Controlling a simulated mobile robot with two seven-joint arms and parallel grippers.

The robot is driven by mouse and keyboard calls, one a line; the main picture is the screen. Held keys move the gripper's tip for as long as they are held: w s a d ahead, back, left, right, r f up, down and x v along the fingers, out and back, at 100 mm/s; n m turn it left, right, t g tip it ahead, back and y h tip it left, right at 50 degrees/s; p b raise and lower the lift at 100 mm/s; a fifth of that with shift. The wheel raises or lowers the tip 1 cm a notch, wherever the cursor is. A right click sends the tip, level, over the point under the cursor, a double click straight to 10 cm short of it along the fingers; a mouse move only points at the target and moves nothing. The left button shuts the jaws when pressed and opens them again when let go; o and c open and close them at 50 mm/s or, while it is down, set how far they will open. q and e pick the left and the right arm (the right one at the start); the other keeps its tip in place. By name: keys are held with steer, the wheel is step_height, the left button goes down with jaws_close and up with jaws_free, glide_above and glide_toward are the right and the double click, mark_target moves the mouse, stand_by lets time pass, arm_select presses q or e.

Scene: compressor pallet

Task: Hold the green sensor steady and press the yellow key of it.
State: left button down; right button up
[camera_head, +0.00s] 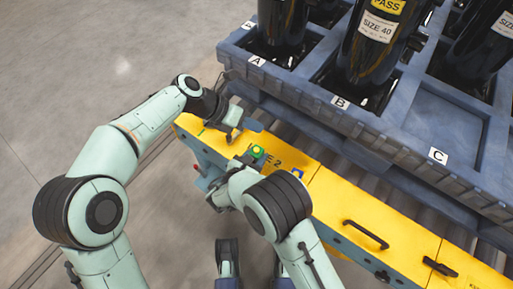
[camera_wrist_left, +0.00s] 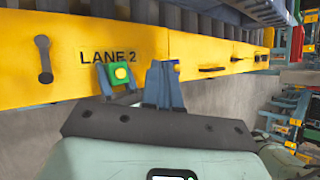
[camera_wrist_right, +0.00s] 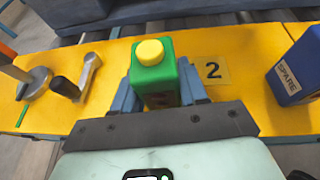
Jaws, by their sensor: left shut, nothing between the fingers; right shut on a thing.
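The green sensor (camera_wrist_right: 157,78) is a small green block with a round yellow key (camera_wrist_right: 150,52) on its top. My right gripper (camera_wrist_right: 160,92) is shut on it, with one blue finger on each side. The sensor (camera_head: 257,153) stands over the yellow lane cover, by the "LANE 2" lettering, in the head view. My left gripper (camera_head: 253,125) is shut and empty, higher in the head view and apart from the sensor. In the left wrist view its closed fingertips (camera_wrist_left: 163,72) are just right of the sensor (camera_wrist_left: 120,76), whose yellow key faces the camera.
A blue block marked SPARE (camera_wrist_right: 297,70) stands right of the sensor on the yellow cover (camera_wrist_right: 255,50). A metal lever (camera_wrist_right: 89,72) is on the left. The blue pallet (camera_head: 300,88) with black cylinders lies behind. Black handles (camera_head: 366,234) are further right.

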arm_select(q)
glide_above(253, 150)
steer(key=shift+f, duration=4.3)
steer(key=shift+f, duration=0.15)
steer(key=shift+f, duration=0.3)
steer(key=shift+f, duration=0.45)
steer(key=shift+r, duration=0.9)
step_height(253, 150, up, 5)
